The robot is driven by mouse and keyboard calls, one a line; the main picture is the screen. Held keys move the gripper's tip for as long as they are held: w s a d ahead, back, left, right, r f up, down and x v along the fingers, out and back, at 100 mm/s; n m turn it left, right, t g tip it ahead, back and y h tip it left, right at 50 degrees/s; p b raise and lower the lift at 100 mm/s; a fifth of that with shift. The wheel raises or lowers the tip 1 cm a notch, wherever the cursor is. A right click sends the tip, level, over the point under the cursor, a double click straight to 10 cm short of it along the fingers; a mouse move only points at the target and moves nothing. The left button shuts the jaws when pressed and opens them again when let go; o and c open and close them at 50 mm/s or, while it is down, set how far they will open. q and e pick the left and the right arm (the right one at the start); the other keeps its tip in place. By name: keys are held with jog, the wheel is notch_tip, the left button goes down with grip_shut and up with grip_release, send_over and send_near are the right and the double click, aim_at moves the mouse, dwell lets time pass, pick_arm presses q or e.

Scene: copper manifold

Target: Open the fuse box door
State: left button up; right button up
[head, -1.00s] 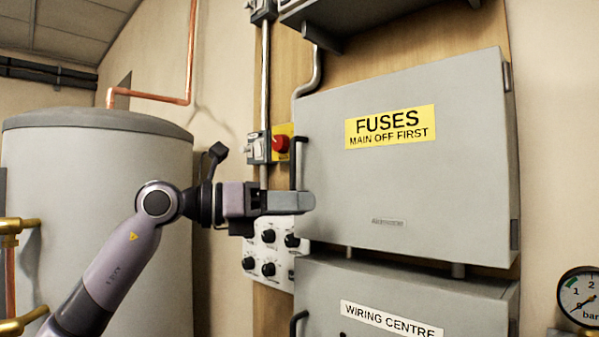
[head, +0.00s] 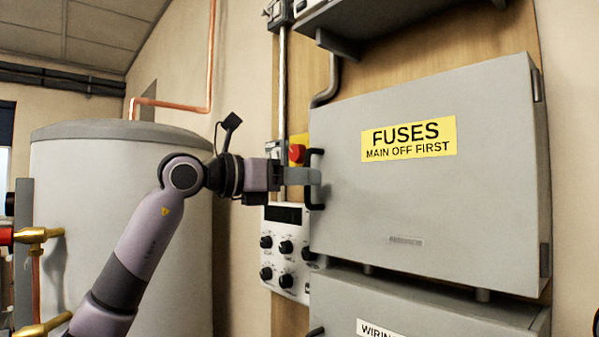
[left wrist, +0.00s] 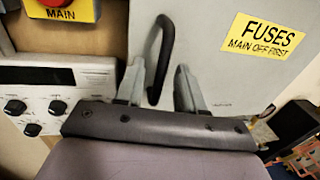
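The grey fuse box door (head: 430,200) is shut, with a yellow FUSES label (head: 408,138) on it. Its black bar handle (head: 312,158) stands upright at the left edge. My left gripper (head: 305,177) is at the lower part of this handle. In the left wrist view, the handle (left wrist: 164,45) lies between the two fingers of my left gripper (left wrist: 160,72), which are apart. Gaps show on both sides, so the gripper is open and not clamped on it. The right gripper is in neither view now.
A red button (head: 297,153) on a yellow plate and a white control panel (head: 287,222) with several knobs are close by the left gripper. The wiring centre box (head: 400,305) is just below. A large grey tank (head: 110,210) stands behind the arm.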

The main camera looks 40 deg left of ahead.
pick_arm(q)
jog(key=shift+w, duration=0.1)
grip_shut()
